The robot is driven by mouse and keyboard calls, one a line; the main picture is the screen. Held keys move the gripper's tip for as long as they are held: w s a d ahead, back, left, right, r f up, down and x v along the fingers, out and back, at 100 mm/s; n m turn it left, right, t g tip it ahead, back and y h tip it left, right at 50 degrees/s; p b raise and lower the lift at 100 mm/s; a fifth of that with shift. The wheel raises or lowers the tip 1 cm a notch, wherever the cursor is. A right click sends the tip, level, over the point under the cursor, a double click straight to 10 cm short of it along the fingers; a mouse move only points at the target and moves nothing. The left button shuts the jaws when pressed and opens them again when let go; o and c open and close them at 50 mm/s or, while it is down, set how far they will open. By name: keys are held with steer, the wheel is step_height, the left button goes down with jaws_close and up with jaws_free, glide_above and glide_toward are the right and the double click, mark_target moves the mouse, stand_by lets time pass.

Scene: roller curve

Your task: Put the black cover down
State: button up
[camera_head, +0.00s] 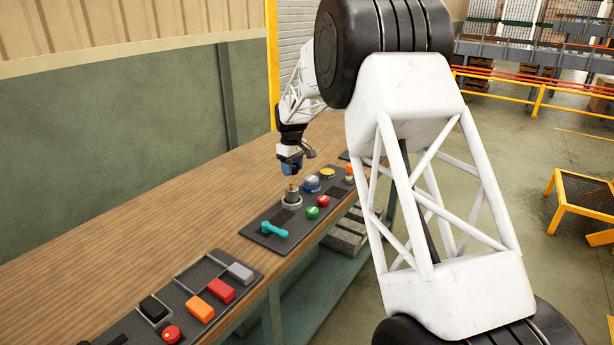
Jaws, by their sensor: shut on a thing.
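My gripper (291,168) hangs over the middle control panel, at the far end of my arm. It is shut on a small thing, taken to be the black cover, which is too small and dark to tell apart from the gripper. The gripper is above a round grey fitting (291,202) with a brownish top, with a small gap between them. The middle panel (262,238) is dark and lies flat near the bench's front edge.
The panel also bears a teal lever (274,230), a green button (312,212), a red button (323,201) and a blue-ringed knob (312,184). Orange (200,309), red (222,290), grey (240,273) and black (154,308) blocks lie nearer. The wooden bench (130,250) is clear behind.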

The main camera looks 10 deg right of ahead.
steer(key=s+d+f, duration=0.4)
steer(key=s+d, duration=0.1)
steer(key=d, duration=0.2)
steer(key=s+d+f, duration=0.4)
steer(key=s+d, duration=0.2)
steer(key=d, duration=0.2)
steer(key=shift+d, duration=0.25)
glide_above(336, 192)
steer(key=shift+f, duration=0.7)
steer(key=shift+f, duration=0.1)
steer(key=shift+f, duration=1.65)
steer(key=shift+f, duration=0.45)
